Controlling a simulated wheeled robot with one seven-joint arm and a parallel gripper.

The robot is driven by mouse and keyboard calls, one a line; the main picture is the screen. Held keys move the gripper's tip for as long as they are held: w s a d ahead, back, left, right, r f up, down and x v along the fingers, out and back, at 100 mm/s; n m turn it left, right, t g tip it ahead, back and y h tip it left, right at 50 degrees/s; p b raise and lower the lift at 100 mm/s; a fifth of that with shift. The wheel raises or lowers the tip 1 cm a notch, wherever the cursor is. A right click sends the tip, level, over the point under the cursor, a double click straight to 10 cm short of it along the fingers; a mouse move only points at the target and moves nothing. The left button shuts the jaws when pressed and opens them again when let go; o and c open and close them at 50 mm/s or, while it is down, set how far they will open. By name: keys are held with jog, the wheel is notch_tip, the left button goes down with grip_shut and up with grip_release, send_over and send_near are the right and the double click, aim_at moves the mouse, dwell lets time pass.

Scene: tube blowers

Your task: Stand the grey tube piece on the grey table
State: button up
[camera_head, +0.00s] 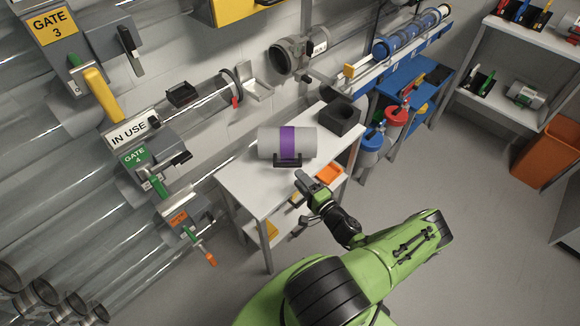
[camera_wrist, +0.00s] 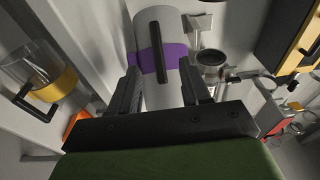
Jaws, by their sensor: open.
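The grey tube piece (camera_head: 304,142), with a purple band around its middle and a black handle (camera_head: 288,160), lies on its side on the light grey table (camera_head: 250,186). The handle faces my gripper. My gripper (camera_head: 302,181) is open and empty, just in front of the tube at the table's front side. In the wrist view the tube (camera_wrist: 157,22) shows ahead, with its handle (camera_wrist: 159,52) between the two open fingers (camera_wrist: 158,82). The fingers appear short of the handle. The tube's lower part is partly hidden by the gripper.
A clear tube with gates (camera_head: 205,95) runs along the wall behind. A blue bench (camera_head: 425,85) stands to the right. The table's left end is bare.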

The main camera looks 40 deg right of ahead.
jog(key=a+r+n+g+y, duration=0.8)
jog(key=a+r+n+g, duration=0.7)
jog(key=a+r+n, duration=0.3)
jog(key=s+a+r+t+h, duration=0.1)
jog(key=s+a+r+h, duration=0.2)
jog(key=s+r, duration=0.4)
jog(key=s+a+r+n+t+h, duration=0.1)
jog(key=s+a+r+h, duration=0.1)
jog(key=s+a+r, duration=0.3)
notch_tip(320, 180, up, 4)
jog(key=shift+s+a+r+t+h, duration=0.1)
jog(key=shift+s+a+t+h, duration=0.2)
jog(key=shift+s, duration=0.65)
jog(key=shift+d, duration=0.1)
notch_tip(320, 180, up, 8)
jog(key=p, duration=0.7)
jog(key=shift+f+p, duration=0.2)
jog(key=shift+p, duration=0.15)
